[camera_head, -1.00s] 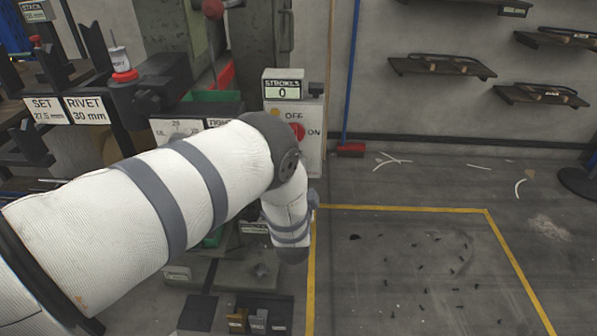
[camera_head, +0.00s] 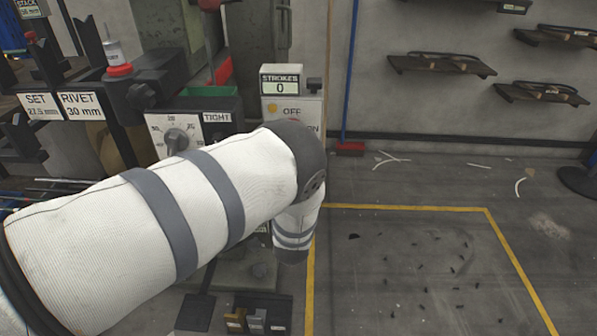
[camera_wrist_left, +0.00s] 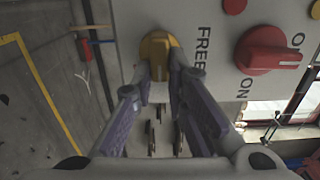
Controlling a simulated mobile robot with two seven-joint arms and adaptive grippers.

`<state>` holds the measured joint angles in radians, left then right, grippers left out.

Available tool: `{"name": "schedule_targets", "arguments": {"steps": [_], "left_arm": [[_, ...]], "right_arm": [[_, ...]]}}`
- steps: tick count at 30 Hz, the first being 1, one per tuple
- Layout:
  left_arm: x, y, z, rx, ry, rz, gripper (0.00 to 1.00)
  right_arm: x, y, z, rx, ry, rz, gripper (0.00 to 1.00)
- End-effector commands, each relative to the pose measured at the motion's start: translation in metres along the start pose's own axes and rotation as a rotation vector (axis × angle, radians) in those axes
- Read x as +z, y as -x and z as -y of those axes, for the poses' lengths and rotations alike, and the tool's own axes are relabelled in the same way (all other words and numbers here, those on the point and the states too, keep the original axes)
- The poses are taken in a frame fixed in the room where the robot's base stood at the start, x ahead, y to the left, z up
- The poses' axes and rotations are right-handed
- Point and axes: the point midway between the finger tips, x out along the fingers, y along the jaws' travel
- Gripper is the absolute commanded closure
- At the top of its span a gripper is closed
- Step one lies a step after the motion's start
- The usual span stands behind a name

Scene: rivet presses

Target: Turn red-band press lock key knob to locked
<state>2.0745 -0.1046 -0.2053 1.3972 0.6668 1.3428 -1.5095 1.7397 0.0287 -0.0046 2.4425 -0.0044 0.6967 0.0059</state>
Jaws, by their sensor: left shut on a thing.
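The yellow lock key knob (camera_wrist_left: 158,47) sits on the light grey press panel (camera_wrist_left: 213,18) in the left wrist view, beside the word FREE. My left gripper (camera_wrist_left: 160,72) has its purple fingers closed on the knob from both sides. The fingertips cover part of the knob, and its exact angle is hard to tell. In the head view my left arm hides the gripper and the knob. My right gripper is in neither view.
A red knob (camera_wrist_left: 268,50) marked ON is close beside the yellow one. The head view shows a STROKES display (camera_head: 280,86) reading 0 and a grey dial (camera_head: 177,140) by a TIGHT label.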

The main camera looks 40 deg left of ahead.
Motion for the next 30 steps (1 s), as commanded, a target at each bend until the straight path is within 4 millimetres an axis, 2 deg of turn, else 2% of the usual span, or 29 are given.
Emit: {"name": "schedule_targets", "arguments": {"steps": [9,10,12,21,23,25,30], "left_arm": [[0.002,0.001,-0.002,0.005,-0.003,0.004,1.0],[0.002,0.001,-0.002,0.005,-0.003,0.004,0.8],[0.002,0.001,-0.002,0.005,-0.003,0.003,0.67],[0.001,0.002,-0.001,0.003,-0.001,0.001,0.67],[0.0,0.008,-0.001,0.003,0.0,0.001,0.67],[0.0,0.023,-0.002,0.005,-0.003,0.0,0.67],[0.0,0.07,-0.002,0.006,-0.004,-0.001,0.67]], "right_arm": [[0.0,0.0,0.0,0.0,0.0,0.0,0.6],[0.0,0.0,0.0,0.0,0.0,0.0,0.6],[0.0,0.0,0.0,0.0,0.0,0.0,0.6],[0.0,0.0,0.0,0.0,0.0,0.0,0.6],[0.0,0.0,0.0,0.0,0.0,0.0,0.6],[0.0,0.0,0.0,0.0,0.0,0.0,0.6],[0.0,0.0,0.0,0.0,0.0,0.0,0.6]]}}
